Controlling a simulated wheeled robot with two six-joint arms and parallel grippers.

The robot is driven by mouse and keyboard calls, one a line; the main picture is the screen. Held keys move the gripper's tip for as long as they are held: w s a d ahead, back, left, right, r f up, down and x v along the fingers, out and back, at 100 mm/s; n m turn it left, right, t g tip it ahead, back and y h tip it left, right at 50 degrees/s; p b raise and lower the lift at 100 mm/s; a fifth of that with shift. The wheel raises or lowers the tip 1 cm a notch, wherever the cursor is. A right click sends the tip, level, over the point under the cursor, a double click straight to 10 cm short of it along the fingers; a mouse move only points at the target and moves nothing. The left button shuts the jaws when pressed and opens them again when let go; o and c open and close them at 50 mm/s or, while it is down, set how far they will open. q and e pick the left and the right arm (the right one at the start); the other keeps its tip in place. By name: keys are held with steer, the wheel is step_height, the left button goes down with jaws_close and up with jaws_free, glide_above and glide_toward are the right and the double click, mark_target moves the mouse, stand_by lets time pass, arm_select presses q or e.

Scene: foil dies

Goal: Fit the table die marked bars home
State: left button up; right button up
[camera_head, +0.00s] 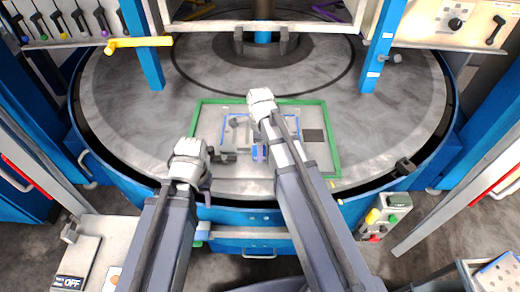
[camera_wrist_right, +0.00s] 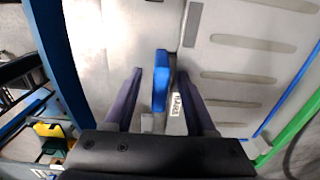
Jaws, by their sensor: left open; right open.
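A grey die plate (camera_wrist_right: 240,75) with several long slots fills much of the right wrist view. A blue handle (camera_wrist_right: 160,82) stands at its edge, with a small white label (camera_wrist_right: 176,104) that seems to read BARS. My right gripper (camera_wrist_right: 160,72) is open, with one finger on each side of the handle and gaps visible. In the head view a blue part (camera_head: 259,152) shows beside my right arm, over the green-framed area (camera_head: 330,150); my arm hides part of the die. My left gripper (camera_head: 228,156) is open and empty, left of that blue part.
The round table (camera_head: 400,120) is mostly clear around the green frame. A dark square (camera_head: 313,135) lies inside the frame at right. Blue posts (camera_head: 382,50) and a yellow bar (camera_head: 140,42) stand toward the back. A button box (camera_head: 385,215) is at front right.

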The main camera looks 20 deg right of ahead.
step_height(320, 180, up, 8)
steer(key=p, duration=0.8)
steer(key=shift+f, duration=0.15)
stand_by(0.4)
steer(key=s+a+f+n+b, duration=0.1)
steer(key=s+n, duration=0.1)
steer(key=n, duration=0.1)
steer(key=s+a+f+n+b, duration=0.2)
steer(key=n, duration=0.1)
steer(key=s+a+f+n+b, duration=0.1)
steer(key=s+a+n+b, duration=0.1)
steer(key=n, duration=0.2)
steer(key=shift+s+a+f+h, duration=0.1)
steer(key=shift+a+f+h, duration=0.15)
steer(key=shift+f+h, duration=0.1)
steer(key=s+a+f+n+b, duration=0.1)
steer(key=s+n, duration=0.1)
steer(key=n, duration=0.3)
steer(key=s+a+f+n+b, duration=0.2)
steer(key=s+n, duration=0.1)
steer(key=n, duration=0.2)
steer(key=s+a+f+n+b, duration=0.1)
steer(key=s+a+n+b, duration=0.1)
steer(key=n, duration=0.3)
steer(key=shift+s+f+h, duration=0.25)
steer(key=shift+s+f, duration=0.15)
steer(key=shift+s, duration=0.15)
steer(key=shift+s, duration=0.1)
